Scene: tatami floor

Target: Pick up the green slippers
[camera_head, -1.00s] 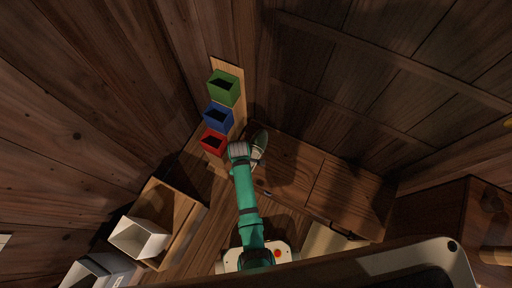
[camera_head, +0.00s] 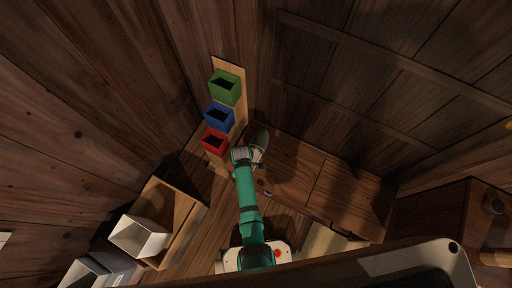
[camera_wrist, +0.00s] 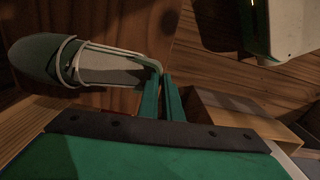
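The green slippers (camera_head: 260,138) show in the head view as a grey-green shape with a pale inside, at the left end of a low wooden cabinet. In the wrist view, a slipper (camera_wrist: 70,63) has its grey-green toe at the left and pale looped edges running right. My gripper (camera_wrist: 166,78) has its two green fingers close together, with the slipper's pale rear edge at their tips. It looks pinched there, though the contact is small. In the head view my gripper (camera_head: 254,152) is at the slippers' near side and partly hides them.
Green (camera_head: 225,94), blue (camera_head: 219,120) and red (camera_head: 215,146) open boxes stand in a row left of the gripper. The wooden cabinet (camera_head: 343,192) extends right. A wooden crate (camera_head: 186,230) and a white bin (camera_head: 141,241) stand at lower left.

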